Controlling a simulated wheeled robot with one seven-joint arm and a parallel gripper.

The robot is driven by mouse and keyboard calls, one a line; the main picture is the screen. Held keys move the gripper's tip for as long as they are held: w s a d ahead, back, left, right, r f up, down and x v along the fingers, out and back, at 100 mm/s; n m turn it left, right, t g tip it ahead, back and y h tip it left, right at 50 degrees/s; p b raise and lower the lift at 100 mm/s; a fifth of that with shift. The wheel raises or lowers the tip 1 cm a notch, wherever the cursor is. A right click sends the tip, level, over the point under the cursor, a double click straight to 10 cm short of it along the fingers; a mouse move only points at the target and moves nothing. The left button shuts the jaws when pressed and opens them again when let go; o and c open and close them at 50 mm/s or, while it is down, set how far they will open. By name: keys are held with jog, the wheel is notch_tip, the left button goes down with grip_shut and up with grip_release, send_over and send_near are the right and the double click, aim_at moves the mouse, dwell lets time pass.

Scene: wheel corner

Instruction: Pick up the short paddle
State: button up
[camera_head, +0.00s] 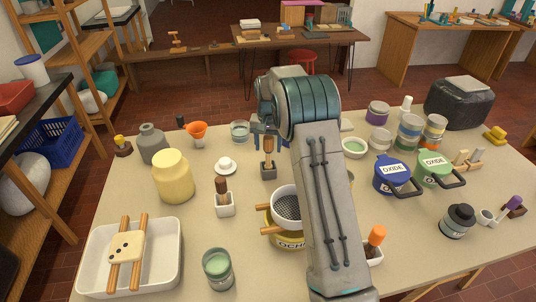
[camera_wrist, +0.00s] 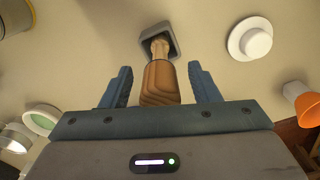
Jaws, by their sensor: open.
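A short wooden-handled tool, which looks like the short paddle (camera_wrist: 160,84), stands in a small grey square holder (camera_wrist: 153,36) in the wrist view. In the head view the paddle (camera_head: 268,146) stands in its holder (camera_head: 268,172) near the middle of the table. My gripper (camera_wrist: 159,70) is open, with one blue finger on each side of the wooden handle. Gaps show between the handle and both fingers. In the head view my gripper (camera_head: 266,130) is over the handle's top and partly hides it. The tool's lower end is hidden in the holder.
A dark-handled tool in a white holder (camera_head: 224,207) stands nearer. A glass jar (camera_head: 240,131) stands behind.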

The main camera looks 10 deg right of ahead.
jog(key=shift+f, duration=1.2)
jog(key=c, duration=1.1)
jog(key=shift+r, duration=0.1)
notch_tip(320, 180, up, 5)
jog(key=p, duration=0.3)
jog(key=shift+w+d+r+p, duration=0.5)
jog(key=shift+d+r+p, duration=0.45)
jog(key=shift+d, duration=0.95)
jog(key=shift+w+d+r+p, duration=0.45)
jog(key=shift+d+r+p, duration=0.45)
jog(key=shift+d, duration=1)
jog(key=shift+w+d+r+p, duration=0.5)
jog(key=shift+d+r+p, duration=0.45)
jog(key=shift+d, duration=0.95)
jog(key=shift+r, duration=0.15)
